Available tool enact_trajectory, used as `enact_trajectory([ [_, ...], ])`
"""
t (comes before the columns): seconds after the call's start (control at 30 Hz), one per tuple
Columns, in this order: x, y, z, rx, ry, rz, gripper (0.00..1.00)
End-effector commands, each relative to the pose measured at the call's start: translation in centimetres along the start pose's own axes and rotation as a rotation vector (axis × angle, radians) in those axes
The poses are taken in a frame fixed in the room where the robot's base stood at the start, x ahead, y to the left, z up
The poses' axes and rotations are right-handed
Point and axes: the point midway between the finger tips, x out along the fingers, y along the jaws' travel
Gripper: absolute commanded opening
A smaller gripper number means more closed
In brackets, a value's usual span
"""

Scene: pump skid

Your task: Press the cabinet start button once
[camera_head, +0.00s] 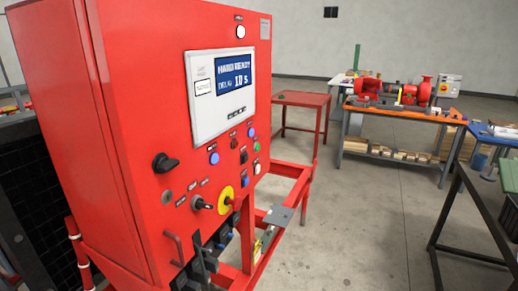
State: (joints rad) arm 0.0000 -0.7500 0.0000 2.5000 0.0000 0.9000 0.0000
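The red control cabinet (150,110) fills the left of the head view, its front panel facing right. A green button (256,147) sits near the panel's right edge. It may be the start button, but the labels are too small to read. Around it are a blue button (251,132), a white button (257,168) and small black switches (243,156). Another blue button (214,158) is further left. A blue display (235,80) on the panel is lit; its text is partly legible. I cannot make out my gripper in this view.
A black rotary handle (165,163) and a yellow-ringed knob (226,200) stick out from the panel. Dark fittings crowd below it, beside a red frame. A red table (302,99) and an orange pump bench (400,112) stand behind. Clear floor (350,220) lies right of the cabinet.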

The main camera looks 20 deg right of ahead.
Motion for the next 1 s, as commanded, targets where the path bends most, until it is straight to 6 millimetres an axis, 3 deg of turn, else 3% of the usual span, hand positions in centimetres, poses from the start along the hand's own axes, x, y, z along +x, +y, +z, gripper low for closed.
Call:
enact_trajectory([
  [0.07,0.00,0.00,0.00,0.000,0.000,0.000,0.57],
  [0.43,0.00,0.00,0.00,0.000,0.000,0.000,0.01],
  [1.0,0.00,0.00,0.00,0.000,0.000,0.000,0.00],
])
